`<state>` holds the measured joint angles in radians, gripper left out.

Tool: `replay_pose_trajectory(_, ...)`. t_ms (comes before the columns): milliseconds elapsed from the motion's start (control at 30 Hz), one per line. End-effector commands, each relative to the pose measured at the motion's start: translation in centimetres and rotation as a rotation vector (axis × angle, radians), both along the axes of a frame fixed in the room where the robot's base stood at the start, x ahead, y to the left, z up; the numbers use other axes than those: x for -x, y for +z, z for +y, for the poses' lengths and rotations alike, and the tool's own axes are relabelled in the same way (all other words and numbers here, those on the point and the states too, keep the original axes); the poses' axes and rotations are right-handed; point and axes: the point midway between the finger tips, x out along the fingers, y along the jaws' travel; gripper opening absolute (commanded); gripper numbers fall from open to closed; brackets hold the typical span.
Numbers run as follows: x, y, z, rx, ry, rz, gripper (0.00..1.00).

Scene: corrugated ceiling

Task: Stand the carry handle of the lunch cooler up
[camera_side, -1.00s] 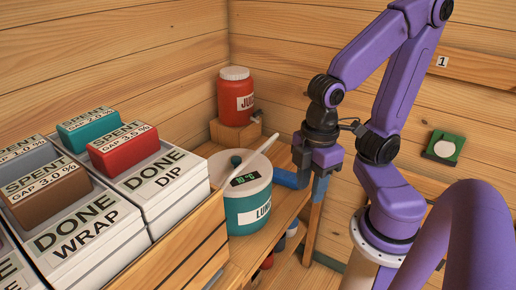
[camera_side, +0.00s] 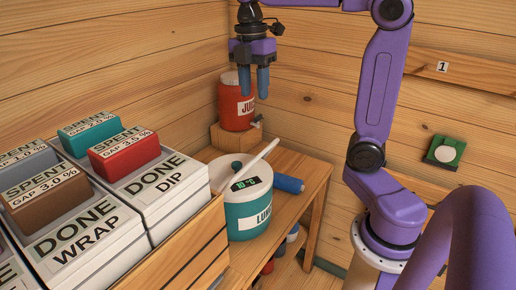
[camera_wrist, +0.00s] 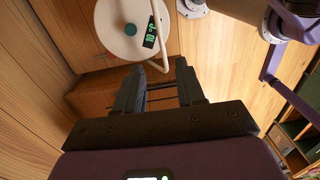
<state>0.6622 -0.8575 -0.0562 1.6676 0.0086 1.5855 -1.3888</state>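The lunch cooler (camera_side: 246,216) stands on a wooden shelf, with a teal body, a white lid and a small display on top. Its white carry handle (camera_side: 262,153) slants across the lid, rising to the upper right; I cannot tell its exact angle. In the wrist view, the lid (camera_wrist: 115,35) and handle (camera_wrist: 159,35) show at the top, beyond my fingers. My gripper (camera_side: 252,90) is raised well above the cooler, pointing down, appearing in front of the red jug. Its two blue fingers are apart with nothing between them, also in the wrist view (camera_wrist: 160,75).
A red jug (camera_side: 237,110) with a tap stands on a wooden block behind the cooler. A blue cylinder (camera_side: 289,184) lies to the cooler's right. A crate (camera_side: 185,248) of white boxes fills the left. A green-framed switch (camera_side: 445,151) is on the wall.

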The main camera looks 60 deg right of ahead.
Motion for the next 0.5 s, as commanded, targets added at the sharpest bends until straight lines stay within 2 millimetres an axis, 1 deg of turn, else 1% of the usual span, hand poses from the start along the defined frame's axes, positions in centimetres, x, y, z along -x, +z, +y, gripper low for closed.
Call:
replay_pose_trajectory(100, -0.2, 0.1, -0.4, -0.002, 0.012, 0.002, 0.39)
replay_pose_trajectory(233, -0.2, -0.8, -0.5, -0.002, 0.014, 0.004, 0.39)
replay_pose_trajectory(367, 0.0, -2.7, -0.4, -0.001, 0.014, 0.006, 0.39)
replay_pose_trajectory(500, 0.2, -5.3, -0.5, -0.001, 0.013, 0.007, 0.39)
